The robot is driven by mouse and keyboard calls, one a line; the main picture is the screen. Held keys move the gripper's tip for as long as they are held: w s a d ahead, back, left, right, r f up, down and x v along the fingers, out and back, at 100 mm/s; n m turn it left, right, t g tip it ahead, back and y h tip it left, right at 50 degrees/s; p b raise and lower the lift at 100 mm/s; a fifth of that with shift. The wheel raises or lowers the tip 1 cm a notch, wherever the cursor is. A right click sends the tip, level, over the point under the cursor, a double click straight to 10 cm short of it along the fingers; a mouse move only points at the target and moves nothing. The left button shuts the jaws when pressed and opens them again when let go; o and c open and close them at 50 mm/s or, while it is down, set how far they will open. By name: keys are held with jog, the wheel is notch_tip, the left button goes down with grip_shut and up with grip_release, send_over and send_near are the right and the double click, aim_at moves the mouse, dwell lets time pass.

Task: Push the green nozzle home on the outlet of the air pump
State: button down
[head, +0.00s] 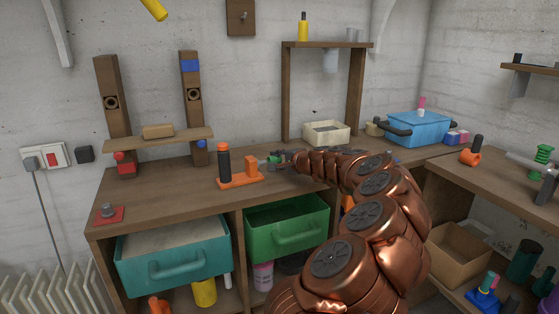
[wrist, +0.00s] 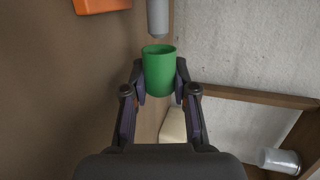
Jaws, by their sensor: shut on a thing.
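The air pump (head: 224,165) stands on the bench, with a black cylinder, an orange cap and an orange base. Its orange part also shows at the top left of the wrist view (wrist: 100,5). A grey rod (wrist: 158,18), which looks like the outlet, points down from the top edge there. My gripper (wrist: 160,85) is shut on the green nozzle (wrist: 160,72), one finger on each side. The nozzle's open rim faces the rod's end, roughly in line, with a small gap showing between them. In the head view the nozzle (head: 272,160) is small, right of the pump.
A cream box (head: 326,133) and a blue crate (head: 418,128) stand farther right on the bench. A wooden frame (head: 287,95) rises behind my arm. A small shelf (head: 160,141) between two posts stands at the left. The bench front left of the pump is mostly clear.

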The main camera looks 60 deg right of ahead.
jog(key=shift+w+a, duration=0.55)
jog(key=shift+a, duration=0.4)
jog(key=shift+w+a, duration=0.5)
jog(key=shift+a, duration=0.4)
jog(key=c, duration=0.8)
grip_release()
jog(key=shift+c, duration=0.2)
jog(key=shift+s, duration=0.15)
jog(key=v, duration=1.1)
jog(key=shift+s, duration=0.35)
jog(key=shift+a+r, duration=0.1)
